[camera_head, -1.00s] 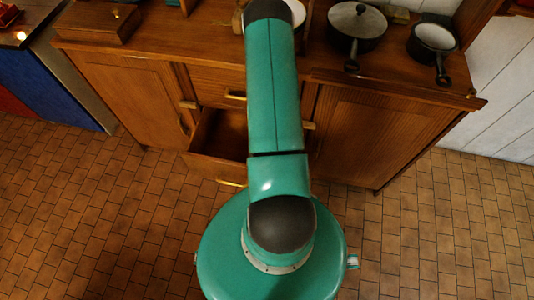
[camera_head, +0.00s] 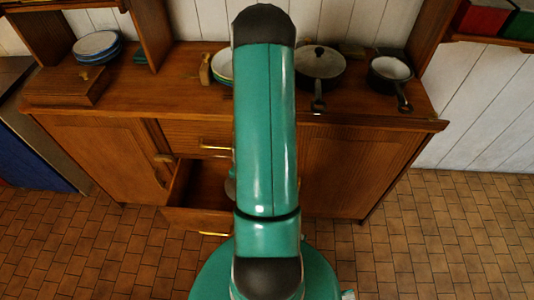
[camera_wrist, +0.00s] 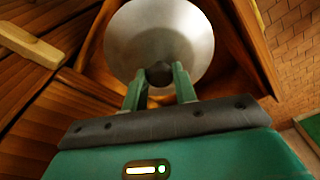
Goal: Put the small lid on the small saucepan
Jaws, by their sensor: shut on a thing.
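The small lid (camera_wrist: 158,30) is a round grey metal disc with a dark round knob. In the wrist view my gripper (camera_wrist: 159,82) is shut on its knob, with one green finger on each side. In the head view a pale edge beside my arm over the open drawer (camera_head: 190,218) may be this lid; my arm hides the rest. The small saucepan (camera_head: 390,69) is dark with a pale inside. It stands uncovered at the right of the counter, its handle (camera_head: 404,102) pointing to the front. My gripper is well away from it.
A larger covered pan (camera_head: 320,66) stands left of the small saucepan. Bowls (camera_head: 222,66) are partly behind my arm. A wooden box (camera_head: 68,86) and stacked plates (camera_head: 96,44) are at the left. An upright shelf side (camera_head: 436,35) rises right of the saucepan.

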